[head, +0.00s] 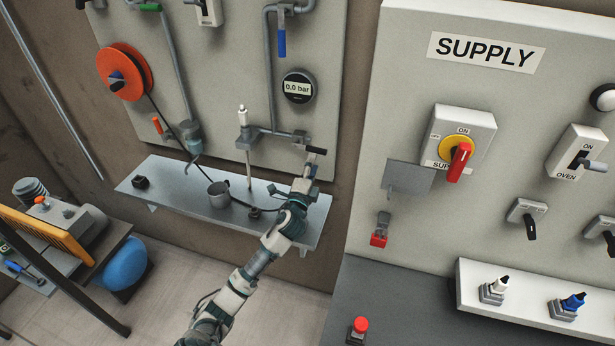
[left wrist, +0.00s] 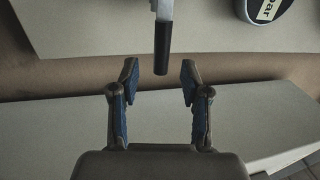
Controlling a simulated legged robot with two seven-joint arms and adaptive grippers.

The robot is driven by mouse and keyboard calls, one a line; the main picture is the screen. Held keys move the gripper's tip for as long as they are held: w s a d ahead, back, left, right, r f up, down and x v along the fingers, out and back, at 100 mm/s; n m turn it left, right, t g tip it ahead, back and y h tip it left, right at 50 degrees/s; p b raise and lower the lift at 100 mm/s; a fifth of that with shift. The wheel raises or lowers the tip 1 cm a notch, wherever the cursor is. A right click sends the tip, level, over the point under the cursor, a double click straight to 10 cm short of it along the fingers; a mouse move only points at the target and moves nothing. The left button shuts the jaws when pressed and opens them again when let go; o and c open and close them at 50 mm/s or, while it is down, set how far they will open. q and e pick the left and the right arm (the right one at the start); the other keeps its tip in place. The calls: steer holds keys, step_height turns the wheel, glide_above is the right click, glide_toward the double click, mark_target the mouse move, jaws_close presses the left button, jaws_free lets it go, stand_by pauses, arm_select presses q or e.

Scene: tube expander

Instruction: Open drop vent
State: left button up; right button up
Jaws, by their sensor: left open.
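A black lever handle (head: 316,150) sits at the right end of the low pipe on the grey wall panel; no label on it can be read, so I cannot confirm that it is the drop vent. In the left wrist view the black handle (left wrist: 163,48) hangs from a light metal stem. My left gripper (head: 309,170) is just below the handle, above the right part of the shelf. In the left wrist view its open fingers (left wrist: 160,78) stand to either side of the handle's lower tip, with clear gaps and nothing held. My right gripper is not shown.
A round gauge (head: 298,88) reading 0.0 bar is above the handle. A blue lever (head: 282,42) hangs higher up. A metal shelf (head: 165,188) below carries a grey cup (head: 218,194). The SUPPLY cabinet (head: 410,60) stands to the right.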

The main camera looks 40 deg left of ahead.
arm_select(q)
steer(key=v, duration=0.5)
steer(key=shift+s+a+f, duration=0.1)
steer(key=shift+s+f, duration=0.05)
steer(key=shift+s, duration=0.05)
